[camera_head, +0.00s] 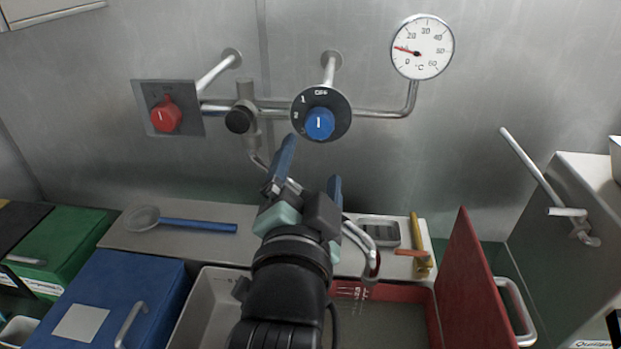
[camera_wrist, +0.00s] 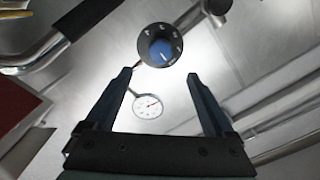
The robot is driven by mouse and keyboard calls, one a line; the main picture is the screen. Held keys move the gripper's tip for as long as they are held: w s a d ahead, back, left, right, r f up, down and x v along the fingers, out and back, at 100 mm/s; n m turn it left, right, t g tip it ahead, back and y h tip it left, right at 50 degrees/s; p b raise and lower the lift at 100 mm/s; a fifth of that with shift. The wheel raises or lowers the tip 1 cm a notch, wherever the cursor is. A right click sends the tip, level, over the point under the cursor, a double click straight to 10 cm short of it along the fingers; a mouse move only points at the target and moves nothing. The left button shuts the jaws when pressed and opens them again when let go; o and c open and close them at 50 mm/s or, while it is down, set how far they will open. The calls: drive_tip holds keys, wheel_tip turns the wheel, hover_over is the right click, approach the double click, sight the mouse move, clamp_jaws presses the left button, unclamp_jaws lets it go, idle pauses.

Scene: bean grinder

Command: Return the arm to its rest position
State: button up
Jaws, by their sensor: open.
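My gripper (camera_head: 311,164) is in the middle of the head view, at the end of my black arm, which reaches up from the bottom edge. Its two blue fingers are apart with nothing between them. They point up toward the metal wall, just below the blue knob (camera_head: 319,123) on its black dial. The left fingertip overlaps the area under the dial in the picture; I cannot tell whether it touches. In the wrist view the fingers are spread, and the blue knob (camera_wrist: 161,51) shows beyond them, with the gauge (camera_wrist: 148,106) between them.
A red knob (camera_head: 166,116) and a thermometer gauge (camera_head: 422,47) are on the wall. On the ledge lie a blue-handled strainer (camera_head: 197,225) and a yellow tool (camera_head: 421,245). A red lid (camera_head: 470,285) stands open at right. Blue (camera_head: 112,295) and green (camera_head: 62,245) boxes stand left.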

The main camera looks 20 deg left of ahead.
drive_tip(key=shift+s+d, duration=0.1)
drive_tip(key=shift+s, duration=0.25)
drive_tip(key=s+d+r+n+t+h, duration=0.1)
drive_tip(key=s+d+r+n+t, duration=0.1)
drive_tip(key=d+r, duration=0.3)
drive_tip(key=s+d+r+n+t+h, duration=0.2)
drive_tip(key=s+d+r+t, duration=0.1)
drive_tip(key=r, duration=1)
drive_tip(key=s+d+r+n+t+h, duration=0.2)
drive_tip(key=d+r+t, duration=0.3)
drive_tip(key=r, duration=0.4)
drive_tip(key=shift+s+d+r, duration=0.2)
drive_tip(key=shift+s+d, duration=0.5)
drive_tip(key=shift+d, duration=0.15)
drive_tip(key=shift+c, duration=0.3)
